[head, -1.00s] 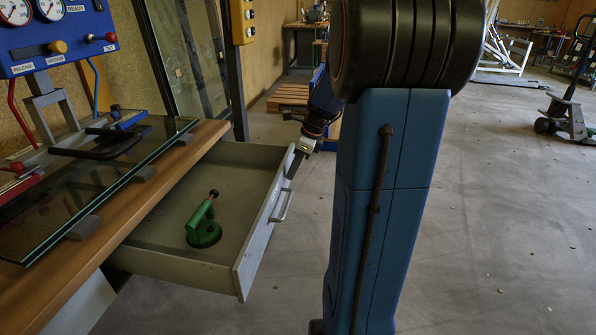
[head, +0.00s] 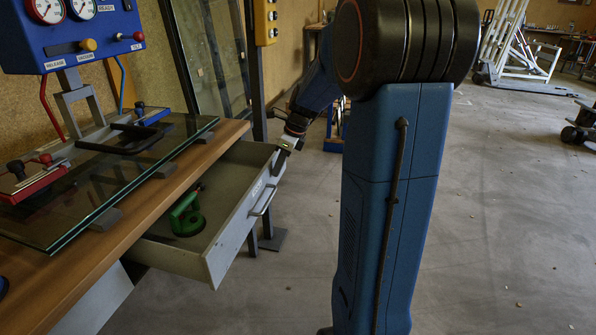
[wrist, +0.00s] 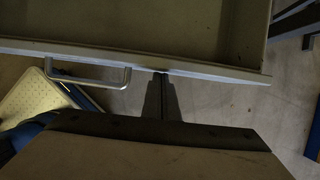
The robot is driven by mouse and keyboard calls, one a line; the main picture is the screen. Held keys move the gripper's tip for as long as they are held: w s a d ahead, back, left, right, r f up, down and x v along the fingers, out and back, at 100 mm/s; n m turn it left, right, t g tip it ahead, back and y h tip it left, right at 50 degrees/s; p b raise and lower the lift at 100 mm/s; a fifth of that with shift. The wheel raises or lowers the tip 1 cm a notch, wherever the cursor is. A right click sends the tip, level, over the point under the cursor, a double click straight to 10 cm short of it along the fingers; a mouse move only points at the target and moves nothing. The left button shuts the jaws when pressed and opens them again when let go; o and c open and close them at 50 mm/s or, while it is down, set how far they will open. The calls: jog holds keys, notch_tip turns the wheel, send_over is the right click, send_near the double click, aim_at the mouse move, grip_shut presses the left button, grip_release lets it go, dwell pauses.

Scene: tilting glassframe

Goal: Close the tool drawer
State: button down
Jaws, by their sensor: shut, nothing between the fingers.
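The tool drawer (head: 228,232) is partly open below the wooden bench top, with a metal bar handle (head: 264,200) on its grey front. A green suction lifter (head: 187,216) lies inside, partly under the bench edge. My gripper (head: 280,168) is shut and empty, its tips at the far end of the drawer front, beyond the handle. In the wrist view the shut fingertips (wrist: 160,76) meet the outer face of the drawer front (wrist: 205,72), to the right of the handle (wrist: 90,78). They look to be touching it.
Glass panes (head: 85,205) lie on supports on the wooden bench top (head: 190,180). A blue control panel (head: 75,32) stands behind them. A dark post (head: 258,90) with a yellow button box stands behind the drawer.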

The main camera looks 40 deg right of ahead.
jog(key=w+a, duration=0.3)
jog(key=w, duration=0.1)
jog(key=w+a, duration=0.3)
jog(key=w, duration=0.1)
jog(key=w+a, duration=0.3)
jog(key=w, duration=0.1)
jog(key=shift+w+a, duration=0.25)
jog(key=shift+a, duration=0.05)
